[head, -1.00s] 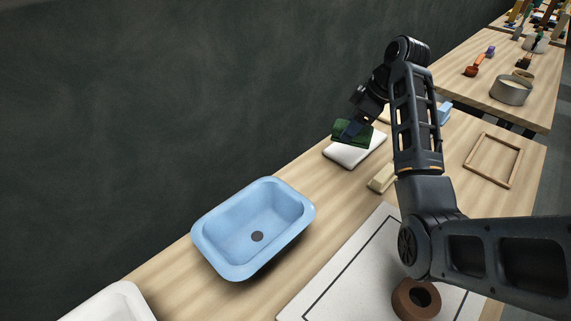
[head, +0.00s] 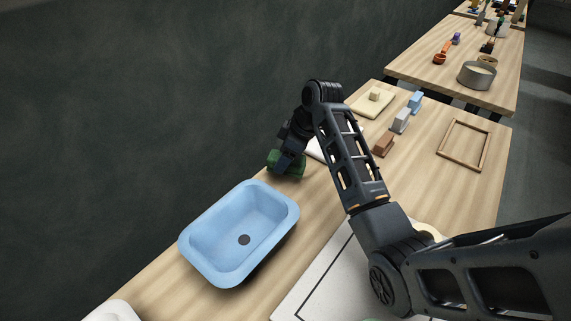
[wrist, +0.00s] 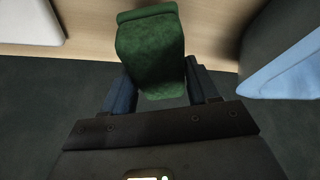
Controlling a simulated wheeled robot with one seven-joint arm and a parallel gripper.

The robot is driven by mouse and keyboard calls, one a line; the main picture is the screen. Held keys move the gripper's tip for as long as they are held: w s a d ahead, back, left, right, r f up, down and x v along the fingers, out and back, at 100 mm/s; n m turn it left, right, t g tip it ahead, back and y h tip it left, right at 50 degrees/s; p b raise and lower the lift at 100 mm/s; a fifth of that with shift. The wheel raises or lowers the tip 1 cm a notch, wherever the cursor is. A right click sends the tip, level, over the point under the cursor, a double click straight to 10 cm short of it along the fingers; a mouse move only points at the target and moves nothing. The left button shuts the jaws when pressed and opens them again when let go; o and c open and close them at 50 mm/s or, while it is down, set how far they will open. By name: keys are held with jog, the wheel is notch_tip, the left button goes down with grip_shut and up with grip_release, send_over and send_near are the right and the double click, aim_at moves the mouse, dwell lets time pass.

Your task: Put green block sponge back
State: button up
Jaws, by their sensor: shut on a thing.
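The green block sponge (head: 287,164) is held in my gripper (head: 282,166), just beyond the far end of the blue basin (head: 268,253). In the wrist view the green sponge (wrist: 150,50) sits between the two fingers of my gripper (wrist: 163,88), which are shut on its sides. The light blue basin also shows at the right edge of the wrist view (wrist: 285,62). A white pad (head: 314,150) lies on the table behind my arm and is mostly hidden.
Brown, grey and blue blocks (head: 400,121) stand in a row right of my arm. A board with a small block (head: 370,103) lies behind them. A wooden frame (head: 464,145) lies at the right. A dark wall runs along the table's left side.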

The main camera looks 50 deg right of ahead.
jog(key=shift+f, duration=1.7)
jog(key=shift+f, duration=0.1)
jog(key=o, duration=0.9)
jog(key=shift+o, duration=0.2)
jog(key=v, duration=1.2)
jog(key=shift+d, duration=0.1)
